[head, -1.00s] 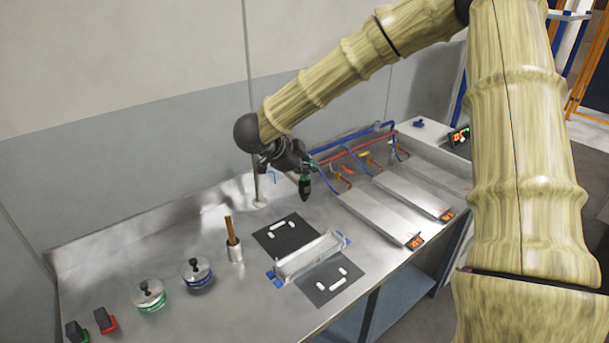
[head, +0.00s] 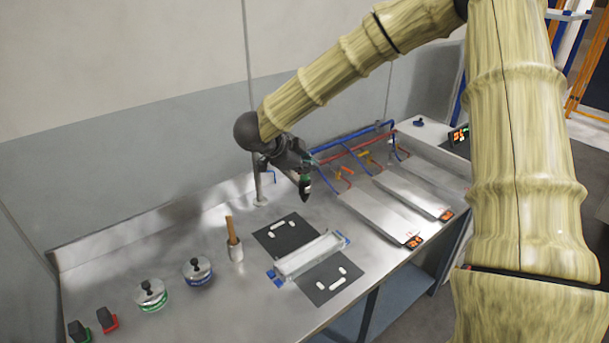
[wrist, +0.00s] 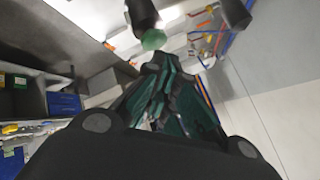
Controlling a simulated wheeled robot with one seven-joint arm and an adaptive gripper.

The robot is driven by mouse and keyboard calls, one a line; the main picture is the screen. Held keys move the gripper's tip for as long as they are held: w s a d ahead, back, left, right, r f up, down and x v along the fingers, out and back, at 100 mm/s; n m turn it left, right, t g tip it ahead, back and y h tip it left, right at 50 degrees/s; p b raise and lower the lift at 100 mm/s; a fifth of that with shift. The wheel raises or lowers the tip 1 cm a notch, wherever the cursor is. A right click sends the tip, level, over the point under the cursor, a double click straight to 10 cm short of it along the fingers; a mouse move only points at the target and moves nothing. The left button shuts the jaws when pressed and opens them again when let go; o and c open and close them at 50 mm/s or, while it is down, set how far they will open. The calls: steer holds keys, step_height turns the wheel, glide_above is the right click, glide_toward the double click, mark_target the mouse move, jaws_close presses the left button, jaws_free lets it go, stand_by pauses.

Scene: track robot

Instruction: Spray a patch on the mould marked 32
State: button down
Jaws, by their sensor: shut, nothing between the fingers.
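My gripper (head: 305,190) hangs above the bench, pointing down, its fingers together with nothing between them. It is behind a white bar-shaped piece with blue ends (head: 308,256). Two long metal plates with small orange displays lie to its right, the nearer plate (head: 376,218) and the farther plate (head: 412,191). A third display (head: 459,136) glows on a unit at the back right. The digits are too small to read, so I cannot tell which mould is marked 32. No spray can is clear to me. In the wrist view the green-black finger links (wrist: 165,95) converge.
A dark mat (head: 285,238) lies behind the white piece, another (head: 328,284) in front. A cup with a brush (head: 236,252), two lidded tins (head: 151,296) (head: 197,271) and red and green stamps (head: 107,320) (head: 78,332) stand left. Blue and red pipes (head: 350,138) run at the back.

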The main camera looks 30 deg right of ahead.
mark_target(308, 177)
steer(key=shift+r, duration=0.1)
step_height(308, 177, up, 6)
steer(key=p, duration=0.5)
stand_by(0.4)
stand_by(0.5)
